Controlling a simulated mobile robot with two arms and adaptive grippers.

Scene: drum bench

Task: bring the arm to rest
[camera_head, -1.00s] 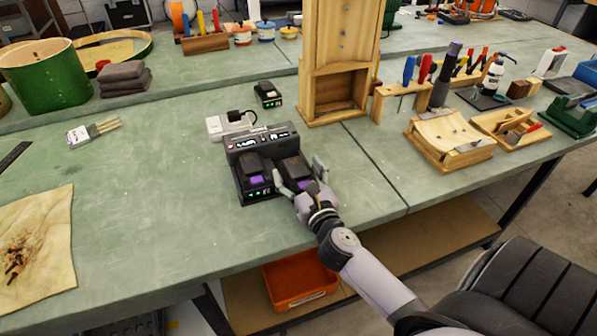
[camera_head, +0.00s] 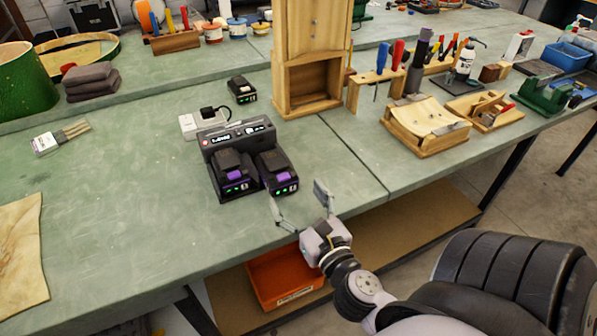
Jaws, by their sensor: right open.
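My right gripper (camera_head: 298,206) is open and empty. It is at the bench's front edge, just in front of and to the right of a black charging station (camera_head: 211,146). A gap shows between its fingers and the charger. Two black batteries with purple parts sit in the charger side by side, the left battery (camera_head: 233,168) and the right battery (camera_head: 274,166); green lights show by both. My right arm (camera_head: 362,290) comes in from the lower right. My left gripper is not in view.
The green bench (camera_head: 130,200) has free room left of the charger. A third battery pack (camera_head: 241,89) lies behind it, near a white adapter (camera_head: 204,122). A wooden cabinet (camera_head: 310,50) stands behind right. An orange bin (camera_head: 284,275) is on the shelf below.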

